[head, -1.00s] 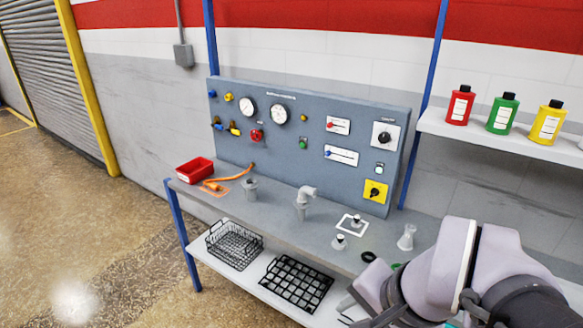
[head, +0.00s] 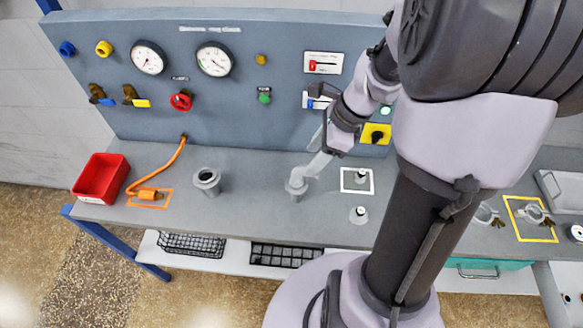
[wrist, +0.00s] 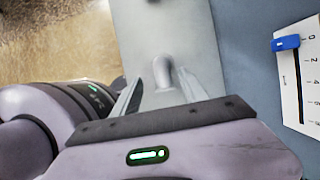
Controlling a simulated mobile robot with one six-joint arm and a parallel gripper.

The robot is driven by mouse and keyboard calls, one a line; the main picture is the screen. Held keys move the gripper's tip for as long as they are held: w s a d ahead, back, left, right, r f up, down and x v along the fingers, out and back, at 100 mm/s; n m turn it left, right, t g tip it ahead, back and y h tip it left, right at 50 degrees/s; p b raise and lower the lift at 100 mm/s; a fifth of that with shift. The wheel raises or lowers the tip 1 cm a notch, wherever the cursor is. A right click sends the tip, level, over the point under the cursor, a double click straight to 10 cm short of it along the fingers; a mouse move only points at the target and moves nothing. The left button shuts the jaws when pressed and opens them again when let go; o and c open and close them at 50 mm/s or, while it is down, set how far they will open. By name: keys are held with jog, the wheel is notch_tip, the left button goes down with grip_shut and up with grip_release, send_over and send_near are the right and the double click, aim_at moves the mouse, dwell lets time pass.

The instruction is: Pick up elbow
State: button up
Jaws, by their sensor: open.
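The elbow (head: 298,181) is a light grey bent pipe piece standing upright on the grey bench, in the middle of the head view. In the wrist view its rounded end (wrist: 163,71) shows in the space by my finger ends. My gripper (head: 318,151) reaches down from the right, close to the elbow's top; its fingers partly cover the elbow's upper bend. In the wrist view my gripper is open, one finger on each side, with nothing held. I cannot tell whether a finger touches the elbow.
A grey flanged fitting (head: 207,181) stands left of the elbow, with an orange hose (head: 160,169) and red bin (head: 99,178) beyond. The gauge panel (head: 230,110) rises close behind. Small fittings (head: 358,214) stand to the right. Wire baskets (head: 190,245) sit below.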

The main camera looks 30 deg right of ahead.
aim_at(299, 174)
jog(key=b+x, duration=0.1)
jog(key=x, duration=0.3)
jog(key=shift+w+r, duration=0.1)
jog(key=b+x, duration=0.3)
jog(key=x, duration=0.2)
jog(key=shift+f, duration=0.4)
jog(key=shift+r, duration=0.2)
jog(key=shift+c, duration=0.2)
jog(key=shift+d, duration=0.1)
grip_shut()
